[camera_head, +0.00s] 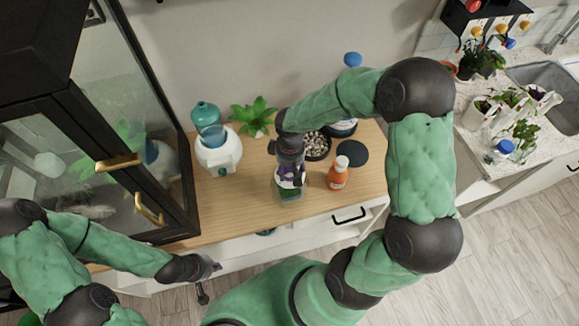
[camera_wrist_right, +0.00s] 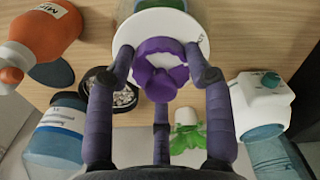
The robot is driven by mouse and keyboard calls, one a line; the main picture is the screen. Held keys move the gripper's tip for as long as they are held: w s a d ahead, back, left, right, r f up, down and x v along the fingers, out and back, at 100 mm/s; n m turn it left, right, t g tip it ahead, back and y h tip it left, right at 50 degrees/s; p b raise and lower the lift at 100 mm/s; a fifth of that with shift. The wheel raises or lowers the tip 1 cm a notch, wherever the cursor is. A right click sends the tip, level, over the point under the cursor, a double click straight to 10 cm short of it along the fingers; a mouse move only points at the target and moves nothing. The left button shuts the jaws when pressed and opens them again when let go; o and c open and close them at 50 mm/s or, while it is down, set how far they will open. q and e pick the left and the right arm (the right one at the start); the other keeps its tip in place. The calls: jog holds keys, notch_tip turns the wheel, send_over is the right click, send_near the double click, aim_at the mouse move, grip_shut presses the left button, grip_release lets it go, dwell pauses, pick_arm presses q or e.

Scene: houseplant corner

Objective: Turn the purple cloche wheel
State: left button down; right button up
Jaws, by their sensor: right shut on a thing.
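The purple cloche wheel (camera_wrist_right: 160,70) is a lobed knob on a round white lid (camera_wrist_right: 190,22) in the right wrist view. My right gripper (camera_wrist_right: 165,62) is shut on it, with dark fingers at its left and right sides. In the head view, my right gripper (camera_head: 291,178) points down over the cloche (camera_head: 289,190), which stands on the wooden top and shows green in its lower part. The gripper hides most of the wheel there. My left gripper (camera_head: 208,282) is low in front of the cabinet, away from the wheel, with its fingers apart and empty.
An orange bottle (camera_head: 337,176) stands close right of the cloche. A bowl of pebbles (camera_head: 316,146) and a dark disc (camera_head: 352,153) lie behind. A white-and-teal dispenser (camera_head: 217,153) and a green plant (camera_head: 254,116) stand to the left. A glass-door cabinet (camera_head: 125,180) borders the far left.

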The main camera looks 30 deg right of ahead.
jog(key=shift+s+f+n, duration=0.1)
jog(key=shift+s+n, duration=0.05)
jog(key=shift+n, duration=0.35)
jog(key=o, duration=1.1)
jog(key=shift+d, duration=0.1)
jog(key=shift+r, duration=0.4)
notch_tip(320, 180, up, 11)
jog(key=shift+r, duration=0.15)
